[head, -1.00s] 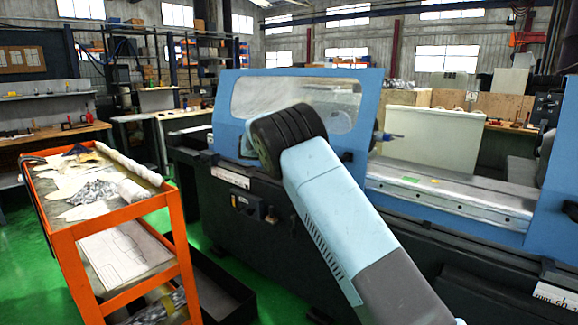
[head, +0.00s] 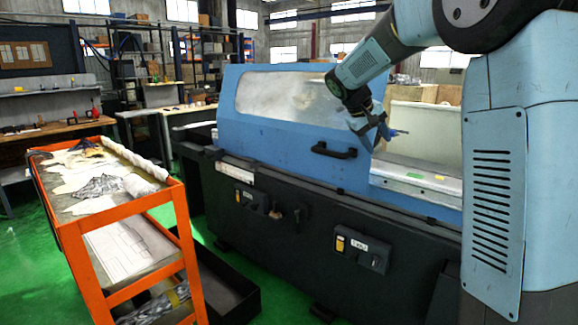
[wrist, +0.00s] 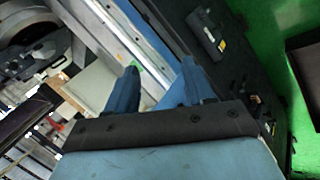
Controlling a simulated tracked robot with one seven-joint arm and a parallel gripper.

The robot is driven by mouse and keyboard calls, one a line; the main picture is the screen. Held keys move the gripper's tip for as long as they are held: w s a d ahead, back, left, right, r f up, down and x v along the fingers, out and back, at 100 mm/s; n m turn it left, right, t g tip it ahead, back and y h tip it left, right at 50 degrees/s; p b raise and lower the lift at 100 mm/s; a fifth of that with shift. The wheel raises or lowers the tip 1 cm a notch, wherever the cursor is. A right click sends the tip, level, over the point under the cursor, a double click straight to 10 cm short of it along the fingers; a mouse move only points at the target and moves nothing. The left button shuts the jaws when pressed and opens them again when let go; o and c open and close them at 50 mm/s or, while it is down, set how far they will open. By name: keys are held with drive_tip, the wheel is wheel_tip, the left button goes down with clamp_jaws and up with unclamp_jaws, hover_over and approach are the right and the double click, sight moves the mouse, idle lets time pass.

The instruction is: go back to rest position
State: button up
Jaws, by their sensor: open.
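My gripper (head: 370,137) hangs in front of the right end of the blue grinder door (head: 275,125) in the head view. In the wrist view its two blue fingers stand apart, and the open gap (wrist: 158,72) between them holds nothing that I can see. My arm folds down to it from the upper right. The cylindrical grinder (head: 330,205) has a dark base and a windowed door with a black handle (head: 333,151). Its pale bed (head: 415,183) shows to the right of the gripper. I cannot tell whether the gripper touches the grinder.
An orange trolley (head: 117,211) with cloths and papers stands at the left. A black open tray (head: 228,285) lies on the green floor between trolley and grinder. A workbench (head: 55,131) and shelves stand behind. Green floor (wrist: 285,20) shows at the right of the wrist view.

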drive_tip(key=s+d+r+m+y, duration=0.15)
drive_tip(key=s+y, duration=0.25)
drive_tip(key=s, duration=1.4)
drive_tip(key=s+a+f+t+y, duration=0.1)
drive_tip(key=s+f, duration=0.2)
drive_tip(key=s, duration=0.6)
drive_tip(key=s+a+f+m+t+y, duration=0.1)
drive_tip(key=s+f, duration=0.1)
drive_tip(key=s, duration=0.7)
drive_tip(key=shift+s+a+f+t, duration=0.15)
drive_tip(key=shift+a+f+t, duration=0.15)
drive_tip(key=shift+a+f, duration=0.1)
drive_tip(key=shift+c, duration=1)
drive_tip(key=shift+d, duration=0.1)
